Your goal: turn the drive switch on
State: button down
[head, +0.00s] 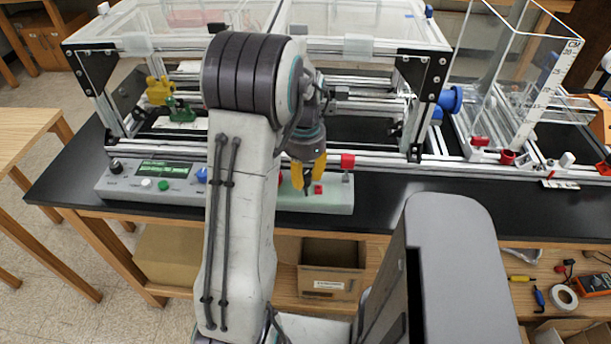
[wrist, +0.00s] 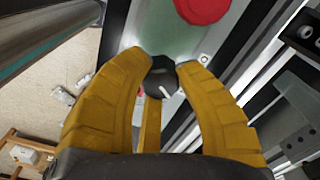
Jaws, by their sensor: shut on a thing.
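My gripper (head: 306,186) has yellow fingers and points down at the right part of the pale control box (head: 335,205). In the wrist view my gripper (wrist: 163,62) is shut on a small black knob (wrist: 160,76) with a white pointer line, which looks like the drive switch. A fingertip sits on either side of the knob, and a third finger is below it. In the head view the fingers hide the knob. I cannot read any label by it or tell which position is on.
A red button (wrist: 201,8) is close to the knob. The box's left part has a green display (head: 163,169), a green button (head: 163,186) and a blue knob (head: 202,175). An aluminium extrusion frame (head: 400,158) stands right behind the box on the black bench top (head: 500,205).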

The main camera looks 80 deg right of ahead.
aim_at(304, 173)
jog(key=shift+w+m, duration=0.1)
jog(key=shift+m, duration=0.8)
jog(key=c, duration=0.9)
grip_release()
jog(key=shift+d, duration=0.1)
jog(key=shift+r, duration=0.15)
notch_tip(304, 173, up, 12)
jog(key=shift+f, duration=0.1)
dwell(0.3)
